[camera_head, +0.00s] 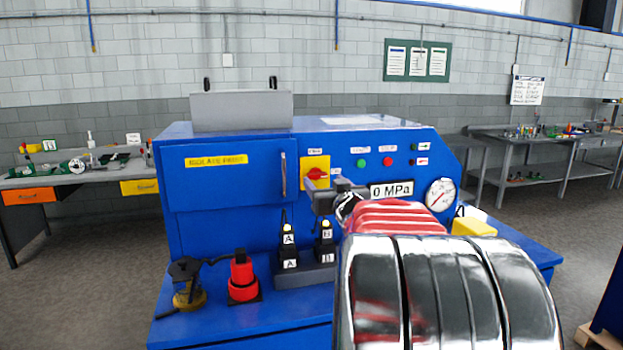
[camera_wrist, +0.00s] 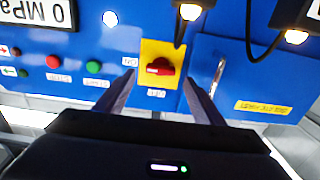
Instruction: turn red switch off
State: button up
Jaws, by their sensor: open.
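The red switch (camera_head: 317,173) is a rotary knob on a yellow plate (camera_head: 307,163) on the front of the blue machine. In the wrist view, which is upside down, the red switch (camera_wrist: 160,67) sits on its yellow plate (camera_wrist: 152,48), its grip lying roughly level across the picture. My gripper (camera_wrist: 158,77) is open, with one finger on each side of the switch and nothing between the tips. In the head view my gripper (camera_head: 327,198) is just below and right of the switch. I cannot tell whether the fingers touch the panel.
A green button (camera_head: 363,163) and a red button (camera_head: 388,162) are right of the switch. A door handle (camera_head: 283,173) stands out to its left. A 0 MPa display (camera_head: 391,190) and gauge (camera_head: 440,195) are to the right.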

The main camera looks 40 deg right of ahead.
aim_at(321, 176)
jog(key=shift+x, duration=2.45)
jog(key=shift+c, duration=0.2)
jog(key=c, duration=0.9)
jog(key=shift+s+d, duration=0.1)
jog(key=shift+d, duration=0.15)
jog(key=shift+c, duration=0.5)
jog(key=shift+a, duration=0.15)
